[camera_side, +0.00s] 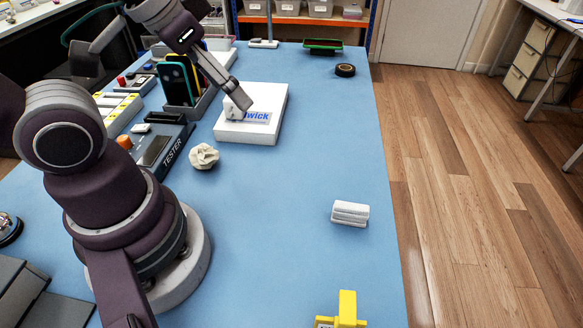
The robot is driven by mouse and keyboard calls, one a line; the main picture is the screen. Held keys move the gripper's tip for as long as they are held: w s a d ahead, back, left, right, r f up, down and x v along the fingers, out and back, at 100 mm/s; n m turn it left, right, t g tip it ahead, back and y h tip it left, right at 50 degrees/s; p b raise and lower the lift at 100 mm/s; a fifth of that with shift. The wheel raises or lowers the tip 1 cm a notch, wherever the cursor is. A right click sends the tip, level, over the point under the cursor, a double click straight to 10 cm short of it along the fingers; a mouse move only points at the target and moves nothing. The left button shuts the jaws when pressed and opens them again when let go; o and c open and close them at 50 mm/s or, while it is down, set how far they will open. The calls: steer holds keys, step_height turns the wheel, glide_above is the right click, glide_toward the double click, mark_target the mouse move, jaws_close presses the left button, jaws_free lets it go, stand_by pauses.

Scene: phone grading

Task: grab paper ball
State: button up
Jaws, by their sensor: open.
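A crumpled off-white paper ball (204,156) lies on the blue table, in front of the white box and right of the tester. My gripper (241,103) is open and points down over the white box (248,128) with blue lettering. It is behind and to the right of the paper ball, apart from it. A small white lump (232,109) shows at the fingertips, over the box top; I cannot tell what it is or whether the fingers touch it.
A tester (158,146) and a rack with phones (180,82) stand on the left. A white stack (350,213) lies at the right, a yellow item (347,308) at the front, and a black roll (345,70) at the back. The table's middle is clear.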

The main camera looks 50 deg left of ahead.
steer(key=o, duration=0.4)
steer(key=shift+c, duration=0.2)
steer(key=n+g, duration=0.6)
steer(key=n, duration=0.9)
glide_above(202, 147)
step_height(202, 147, down, 10)
steer(key=shift+s+d+f, duration=0.1)
steer(key=shift+s+d, duration=0.05)
steer(key=f, duration=1)
steer(key=shift+a+f, duration=0.2)
